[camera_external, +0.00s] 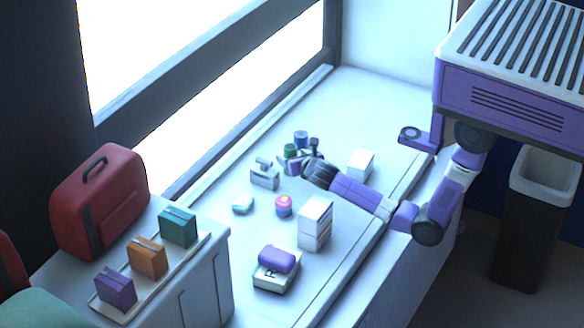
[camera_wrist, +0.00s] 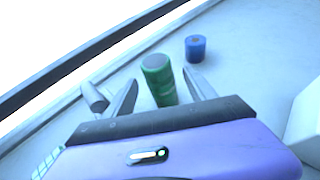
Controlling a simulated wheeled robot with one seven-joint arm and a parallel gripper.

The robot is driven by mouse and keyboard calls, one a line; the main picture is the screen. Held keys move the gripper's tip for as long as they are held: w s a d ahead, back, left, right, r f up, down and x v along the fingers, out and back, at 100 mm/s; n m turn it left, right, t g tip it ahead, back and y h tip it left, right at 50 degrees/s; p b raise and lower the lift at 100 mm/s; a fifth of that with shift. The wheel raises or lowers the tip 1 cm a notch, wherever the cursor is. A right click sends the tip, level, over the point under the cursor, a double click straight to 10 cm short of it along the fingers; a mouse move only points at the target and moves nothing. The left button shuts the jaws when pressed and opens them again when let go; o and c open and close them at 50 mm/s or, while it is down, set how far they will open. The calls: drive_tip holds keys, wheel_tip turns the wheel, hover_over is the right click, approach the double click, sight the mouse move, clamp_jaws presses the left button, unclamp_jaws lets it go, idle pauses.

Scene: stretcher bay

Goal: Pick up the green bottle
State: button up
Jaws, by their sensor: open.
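The green bottle (camera_wrist: 160,82) stands on the white counter, with a grey top, in the wrist view. In the external view it is a small green shape (camera_external: 290,151), partly hidden by my gripper. My gripper (camera_wrist: 158,90) is open, with one finger on each side of the bottle. The right finger appears very close to the bottle; I cannot tell whether it touches. In the external view my gripper (camera_external: 298,157) is low over the counter at the bottle.
A blue cylinder (camera_wrist: 196,48) stands just beyond the bottle. A grey object (camera_external: 264,175) lies close to my gripper's left. A white box (camera_external: 361,164) stands to the right. A pink-and-blue jar (camera_external: 284,206) and a taller white box (camera_external: 315,223) stand nearer the camera. The window ledge borders the left.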

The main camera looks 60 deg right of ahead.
sight(288, 155)
drive_tip(key=b+x, duration=0.4)
drive_tip(key=shift+w+d+f, duration=0.2)
drive_tip(key=shift+f, duration=0.2)
drive_tip(key=shift+w+d+b, duration=0.3)
drive_tip(key=shift+w+b, duration=0.05)
drive_tip(key=shift+b, duration=0.15)
clamp_jaws()
drive_tip(key=shift+r, duration=0.1)
